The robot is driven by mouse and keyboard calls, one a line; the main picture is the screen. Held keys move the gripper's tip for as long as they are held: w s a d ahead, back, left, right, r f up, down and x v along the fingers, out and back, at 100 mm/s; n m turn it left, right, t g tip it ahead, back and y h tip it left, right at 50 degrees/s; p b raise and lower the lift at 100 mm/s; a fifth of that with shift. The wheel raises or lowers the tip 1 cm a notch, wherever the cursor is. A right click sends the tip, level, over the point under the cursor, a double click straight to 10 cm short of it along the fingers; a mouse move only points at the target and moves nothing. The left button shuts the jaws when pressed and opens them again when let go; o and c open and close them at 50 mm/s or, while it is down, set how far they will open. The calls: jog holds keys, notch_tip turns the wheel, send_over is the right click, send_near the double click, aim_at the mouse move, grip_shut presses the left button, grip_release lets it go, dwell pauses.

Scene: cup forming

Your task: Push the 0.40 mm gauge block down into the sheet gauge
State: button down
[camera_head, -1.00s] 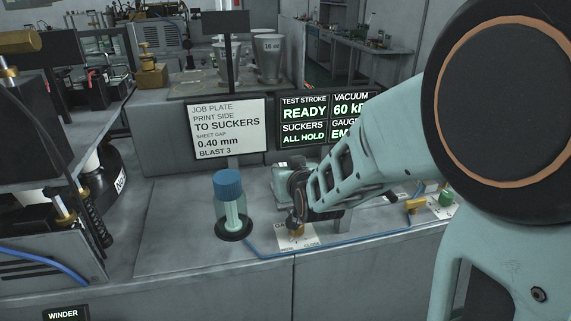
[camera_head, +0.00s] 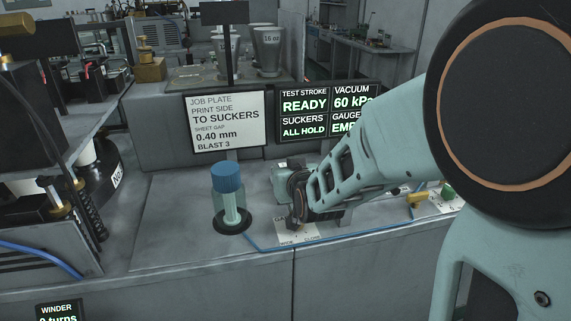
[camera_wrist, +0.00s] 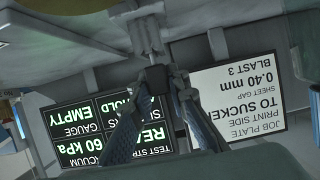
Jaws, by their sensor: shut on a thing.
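My gripper (camera_head: 298,226) is low over a white label plate (camera_head: 283,239) on the bench, pointing down. In the wrist view, my gripper (camera_wrist: 156,78) has its fingers closed on a small dark piece at the end of a grey metal stem (camera_wrist: 145,35). That piece looks like the handle of a fitting on the label plate, whose partly covered lettering seems to read open and close. I cannot make out the 0.40 mm gauge block or the sheet gauge in either view. The status display (camera_head: 318,115) has a gauge line that starts "EM", partly covered by my arm.
A blue-capped clear bottle (camera_head: 227,178) stands in a dark ring left of the gripper. A blue hose (camera_head: 270,249) runs along the bench front. A job sign (camera_head: 225,122) reads sheet gap 0.40 mm. A brass fitting (camera_head: 417,200) is to the right. Bare bench (camera_head: 175,220) lies left.

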jog(key=shift+f+b, duration=0.4)
jog(key=shift+f, duration=0.05)
jog(key=c, duration=1.8)
grip_release()
notch_tip(320, 180, up, 10)
jog(key=shift+r, duration=0.1)
